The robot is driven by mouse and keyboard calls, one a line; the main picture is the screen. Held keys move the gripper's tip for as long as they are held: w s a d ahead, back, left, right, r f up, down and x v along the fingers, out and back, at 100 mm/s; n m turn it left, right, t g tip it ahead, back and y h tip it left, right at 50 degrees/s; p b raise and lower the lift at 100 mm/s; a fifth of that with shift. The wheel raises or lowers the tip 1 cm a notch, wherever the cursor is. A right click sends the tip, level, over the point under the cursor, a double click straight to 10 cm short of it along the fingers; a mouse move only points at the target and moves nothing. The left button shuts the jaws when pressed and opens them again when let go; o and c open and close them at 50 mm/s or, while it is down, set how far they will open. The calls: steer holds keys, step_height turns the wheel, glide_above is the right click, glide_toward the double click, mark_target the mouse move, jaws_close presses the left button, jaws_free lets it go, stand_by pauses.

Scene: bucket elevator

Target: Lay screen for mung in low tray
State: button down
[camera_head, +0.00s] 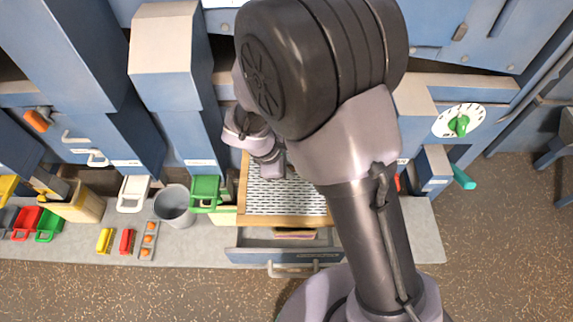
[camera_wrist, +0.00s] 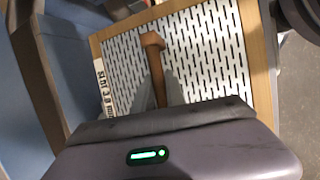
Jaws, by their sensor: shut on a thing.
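A slotted metal screen (camera_head: 285,202) in a light wooden frame is under my arm in the head view, and it fills much of the wrist view (camera_wrist: 213,55). A white label (camera_wrist: 104,87) with partly readable print, seemingly "3.8 m", is on its left edge. A brown wooden handle (camera_wrist: 152,42) stands on the screen. My gripper (camera_wrist: 161,90) is shut on this handle. My arm hides the screen's right part in the head view. I cannot tell whether the screen touches what is beneath it, and no tray is clearly visible below it.
An open blue drawer (camera_head: 265,257) with flat items inside is just in front of the screen. A green scoop-like bin (camera_head: 205,192) and a grey bucket (camera_head: 175,207) stand to the left. Blue machine housings line the back. A dial (camera_head: 459,121) is at right.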

mark_target(290, 181)
steer(key=f+b, duration=0.1)
steer(key=f, duration=0.1)
steer(key=f+b, duration=0.1)
steer(key=f, duration=0.1)
steer(key=shift+s+d+f+b, duration=0.1)
steer(key=shift+s+d+b, duration=0.2)
steer(key=shift+d+b, duration=0.05)
steer(key=shift+w+a+f, duration=0.1)
steer(key=shift+f, duration=0.15)
steer(key=shift+f+b, duration=0.55)
steer(key=shift+b, duration=0.05)
step_height(290, 181, down, 9)
steer(key=b, duration=0.7)
steer(key=shift+a+b, duration=0.3)
steer(key=shift+a, duration=0.05)
steer(key=c, duration=1.3)
jaws_free()
